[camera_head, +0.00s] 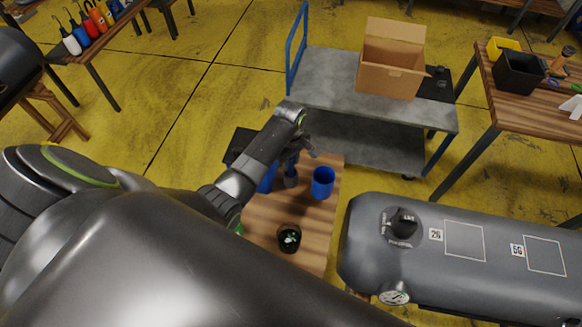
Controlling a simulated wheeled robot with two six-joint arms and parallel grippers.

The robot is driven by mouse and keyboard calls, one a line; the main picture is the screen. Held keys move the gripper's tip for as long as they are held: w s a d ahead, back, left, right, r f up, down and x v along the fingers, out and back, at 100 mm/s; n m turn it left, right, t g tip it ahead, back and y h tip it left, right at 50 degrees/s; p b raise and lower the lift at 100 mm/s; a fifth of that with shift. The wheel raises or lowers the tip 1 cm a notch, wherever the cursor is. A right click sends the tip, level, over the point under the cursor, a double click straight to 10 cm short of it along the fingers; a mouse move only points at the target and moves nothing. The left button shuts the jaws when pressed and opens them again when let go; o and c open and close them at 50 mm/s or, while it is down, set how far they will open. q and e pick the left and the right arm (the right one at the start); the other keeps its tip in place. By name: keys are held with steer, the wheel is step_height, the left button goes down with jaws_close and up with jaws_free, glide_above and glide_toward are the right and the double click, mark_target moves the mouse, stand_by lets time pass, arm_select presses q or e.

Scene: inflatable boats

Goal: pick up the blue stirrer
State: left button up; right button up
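A slim upright blue object with a grey lower end (291,174), which looks like the blue stirrer, is at the small wooden table, just below my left gripper. My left gripper (308,148) is over the far end of that table, at the end of my arm reaching in from the left. Its fingers are small and partly hidden by the wrist, so I cannot tell whether they are open, or whether they touch the stirrer. My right gripper is not in view.
On the small wooden table (318,236) are a blue cup (322,184), a dark jar (289,239) and a blue item (267,181) partly behind my arm. A grey tank (465,275) lies close on the right. A cart (325,82) with a cardboard box (388,78) stands behind.

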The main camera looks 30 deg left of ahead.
arm_select(q)
steer(key=shift+w+a+f, duration=0.1)
steer(key=shift+w+f, duration=0.05)
steer(key=shift+w, duration=0.05)
jaws_close()
